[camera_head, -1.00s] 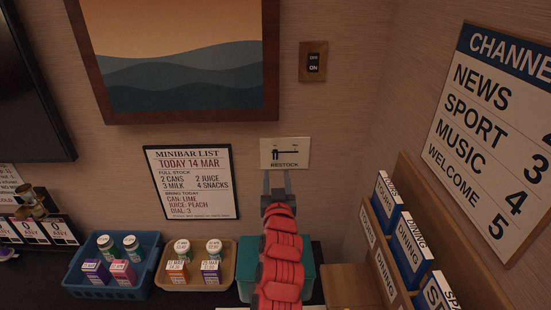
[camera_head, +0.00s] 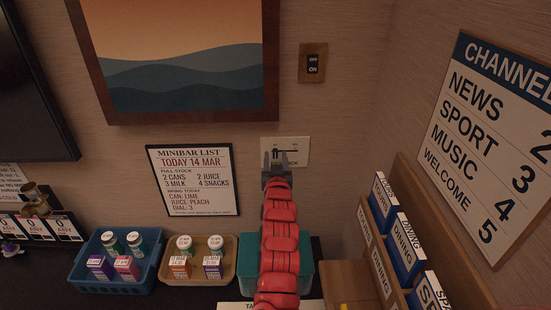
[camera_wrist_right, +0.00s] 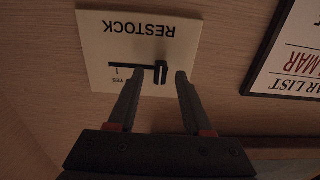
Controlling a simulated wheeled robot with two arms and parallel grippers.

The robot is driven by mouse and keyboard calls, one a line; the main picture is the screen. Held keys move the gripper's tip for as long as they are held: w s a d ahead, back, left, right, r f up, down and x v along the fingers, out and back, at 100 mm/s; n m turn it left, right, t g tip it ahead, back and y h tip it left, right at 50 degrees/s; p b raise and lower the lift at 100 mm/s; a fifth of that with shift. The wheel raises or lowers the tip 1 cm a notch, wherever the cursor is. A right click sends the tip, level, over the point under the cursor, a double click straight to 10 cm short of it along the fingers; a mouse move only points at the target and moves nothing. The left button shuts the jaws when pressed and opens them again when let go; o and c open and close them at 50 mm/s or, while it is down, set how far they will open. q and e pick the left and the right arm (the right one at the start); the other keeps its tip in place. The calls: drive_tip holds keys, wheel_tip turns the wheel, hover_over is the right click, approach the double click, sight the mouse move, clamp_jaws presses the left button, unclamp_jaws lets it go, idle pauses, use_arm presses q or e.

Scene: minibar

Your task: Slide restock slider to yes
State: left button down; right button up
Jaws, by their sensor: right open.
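The white restock plate (camera_head: 299,157) is on the wall below the framed picture, partly covered by my right gripper (camera_head: 277,156) in the head view. In the right wrist view the plate (camera_wrist_right: 105,40) appears upside down, with a dark slot and the word YES at the slot's left end there. The dark slider knob (camera_wrist_right: 162,73) is at the other end of the slot, away from YES. My right gripper (camera_wrist_right: 160,77) is open, with its fingertips on either side of the knob in the picture. Contact cannot be told. My left gripper is not in view.
The minibar list (camera_head: 193,180) hangs left of the plate. A light switch (camera_head: 313,62) is above it. A blue basket (camera_head: 107,284), a tan tray (camera_head: 194,276) and a teal box (camera_head: 306,279) stand below. A wooden holder with folders (camera_head: 397,240) is on the right.

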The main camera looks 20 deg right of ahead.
clamp_jaws()
idle(1.3)
